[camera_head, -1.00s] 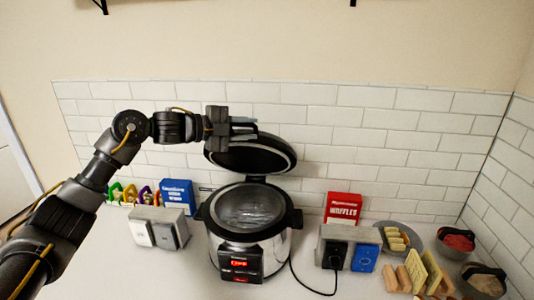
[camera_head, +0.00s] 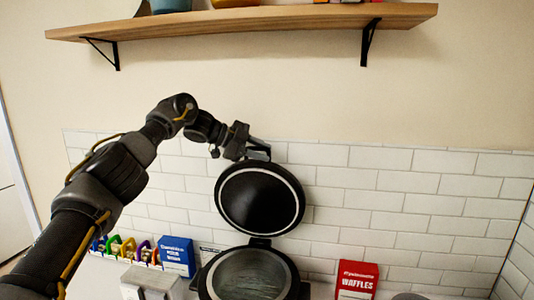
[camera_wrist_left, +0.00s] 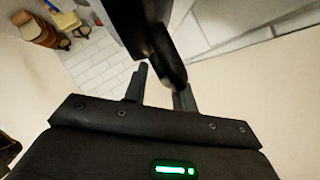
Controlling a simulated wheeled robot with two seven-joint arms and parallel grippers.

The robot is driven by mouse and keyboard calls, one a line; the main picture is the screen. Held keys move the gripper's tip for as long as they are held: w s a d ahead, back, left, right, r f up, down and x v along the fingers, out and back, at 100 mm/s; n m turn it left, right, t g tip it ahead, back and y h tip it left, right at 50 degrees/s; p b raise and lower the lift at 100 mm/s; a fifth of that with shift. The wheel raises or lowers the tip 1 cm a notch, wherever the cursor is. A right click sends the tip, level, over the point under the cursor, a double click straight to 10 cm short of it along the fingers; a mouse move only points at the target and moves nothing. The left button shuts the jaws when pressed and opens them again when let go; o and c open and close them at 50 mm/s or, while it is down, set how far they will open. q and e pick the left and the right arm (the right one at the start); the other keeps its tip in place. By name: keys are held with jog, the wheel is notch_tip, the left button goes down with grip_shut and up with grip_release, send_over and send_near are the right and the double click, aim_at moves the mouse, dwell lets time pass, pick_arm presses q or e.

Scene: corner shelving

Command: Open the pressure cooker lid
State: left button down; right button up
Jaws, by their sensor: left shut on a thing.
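The pressure cooker (camera_head: 247,276) stands at the bottom of the head view, cut off by the frame edge, with its inner pot in sight. Its round black lid (camera_head: 259,201) with a pale rim is raised nearly upright on the hinge behind the pot, its inside facing me. My left gripper (camera_head: 258,150) is at the lid's top edge, shut on the lid handle, which is mostly hidden behind the lid. In the left wrist view the dark handle (camera_wrist_left: 166,62) passes between the two fingers. My right gripper is not in view.
A wooden shelf (camera_head: 250,20) on black brackets hangs above the arm. A tiled wall (camera_head: 380,185) is close behind the lid. A blue box (camera_head: 176,256) and colourful items stand left of the cooker. A red waffle box (camera_head: 357,280) stands right.

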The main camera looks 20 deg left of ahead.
pick_arm(q)
jog(key=shift+w+a+f, duration=0.1)
jog(key=shift+w+f, duration=0.15)
jog(key=shift+f, duration=0.3)
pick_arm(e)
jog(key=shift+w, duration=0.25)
pick_arm(q)
jog(key=shift+r, duration=0.15)
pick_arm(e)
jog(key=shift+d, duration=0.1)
pick_arm(q)
jog(key=c, duration=1.6)
grip_release()
jog(key=shift+o, duration=0.7)
jog(key=shift+w, duration=0.2)
